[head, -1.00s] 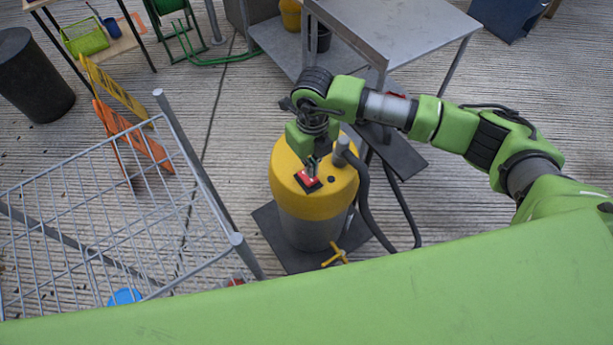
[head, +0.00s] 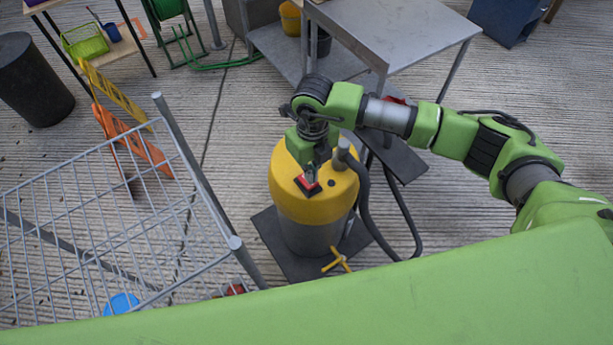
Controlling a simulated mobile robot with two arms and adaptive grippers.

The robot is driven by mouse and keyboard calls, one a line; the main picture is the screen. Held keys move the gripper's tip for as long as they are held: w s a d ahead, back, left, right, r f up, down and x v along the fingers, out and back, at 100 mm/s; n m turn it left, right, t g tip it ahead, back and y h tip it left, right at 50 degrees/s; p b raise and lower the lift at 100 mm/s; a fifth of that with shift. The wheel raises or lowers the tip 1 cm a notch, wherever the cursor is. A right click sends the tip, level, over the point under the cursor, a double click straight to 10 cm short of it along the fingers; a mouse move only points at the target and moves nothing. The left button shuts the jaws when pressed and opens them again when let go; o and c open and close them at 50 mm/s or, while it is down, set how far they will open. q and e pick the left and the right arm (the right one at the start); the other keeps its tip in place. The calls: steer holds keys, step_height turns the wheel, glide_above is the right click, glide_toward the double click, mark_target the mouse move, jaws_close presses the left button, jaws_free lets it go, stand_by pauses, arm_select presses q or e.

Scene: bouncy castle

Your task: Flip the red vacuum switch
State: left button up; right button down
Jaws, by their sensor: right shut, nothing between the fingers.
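The red vacuum switch (head: 308,185) sits in a dark square plate on the yellow top of the vacuum (head: 325,208). The vacuum has a grey lower body and a dark hose at its right side. My right gripper (head: 311,174) points down over the switch, shut and with nothing held. Its fingertips are at or just above the switch and cover part of it; I cannot tell whether they touch. My left gripper is not in view.
The vacuum stands on a dark base plate (head: 284,255). A wire rack (head: 120,225) stands close at the left. A grey metal table (head: 395,35) stands behind. A black bin (head: 32,80) and orange barrier (head: 135,140) are at the far left.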

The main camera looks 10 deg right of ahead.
stand_by(0.6)
steer(key=shift+f+b, duration=1.1)
steer(key=shift+f, duration=0.15)
stand_by(0.4)
steer(key=shift+r, duration=0.15)
steer(key=shift+r+p, duration=0.55)
steer(key=shift+r, duration=0.05)
steer(key=shift+r+p, duration=1.55)
steer(key=shift+r, duration=1.25)
